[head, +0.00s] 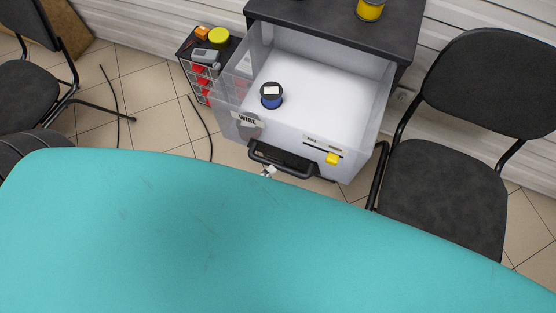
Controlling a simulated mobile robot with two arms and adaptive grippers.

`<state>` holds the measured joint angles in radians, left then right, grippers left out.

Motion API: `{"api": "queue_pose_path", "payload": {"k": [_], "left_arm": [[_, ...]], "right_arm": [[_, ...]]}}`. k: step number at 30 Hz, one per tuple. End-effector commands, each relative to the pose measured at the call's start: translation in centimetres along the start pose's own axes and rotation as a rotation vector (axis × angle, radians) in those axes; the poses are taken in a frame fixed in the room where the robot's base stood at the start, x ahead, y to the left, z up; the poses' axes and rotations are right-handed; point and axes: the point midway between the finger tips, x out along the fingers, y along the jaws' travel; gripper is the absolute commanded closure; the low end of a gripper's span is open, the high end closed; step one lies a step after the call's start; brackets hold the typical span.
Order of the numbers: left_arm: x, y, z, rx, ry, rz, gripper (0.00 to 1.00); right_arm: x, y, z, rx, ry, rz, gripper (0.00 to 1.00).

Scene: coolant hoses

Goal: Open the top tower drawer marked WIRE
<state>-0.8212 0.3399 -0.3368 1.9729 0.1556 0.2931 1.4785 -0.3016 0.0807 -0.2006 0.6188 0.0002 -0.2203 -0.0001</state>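The drawer marked WIRE (355,150) is clear-walled with a white floor. It stands pulled far out of the dark-topped tower (330,27). Its WIRE label (246,119) is on the left of its front, and a black handle (290,162) is at the front's lower middle. A blue spool (271,96) stands inside, towards the left. A small grey metallic tip, seemingly of my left gripper (267,171), shows just below the left part of the handle. Most of it is hidden, so I cannot tell its opening or whether it touches the handle. My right gripper is not in view.
A yellow spool (370,9) stands on the tower. A small rack (200,75) with red-marked drawers stands left of the drawer. A black chair (445,185) is close on the right, another (35,90) at far left. Black hoses (201,128) lie on the tiled floor.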

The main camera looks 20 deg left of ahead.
Motion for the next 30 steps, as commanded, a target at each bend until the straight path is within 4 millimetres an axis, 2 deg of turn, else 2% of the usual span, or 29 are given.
{"api": "queue_pose_path", "payload": {"k": [1,6,12,30], "left_arm": [[-1.3,-0.1,0.1,0.001,-0.002,-0.005,0.60],[-4.6,0.0,0.0,0.000,-0.001,-0.002,0.60],[-6.8,0.0,0.0,-0.001,0.000,0.000,0.60],[-7.1,0.1,0.0,0.000,0.000,0.002,0.60]], "right_arm": [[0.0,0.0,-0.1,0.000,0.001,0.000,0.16],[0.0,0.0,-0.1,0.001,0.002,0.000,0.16],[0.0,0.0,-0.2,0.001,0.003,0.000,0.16],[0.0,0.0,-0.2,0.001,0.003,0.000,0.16]]}}
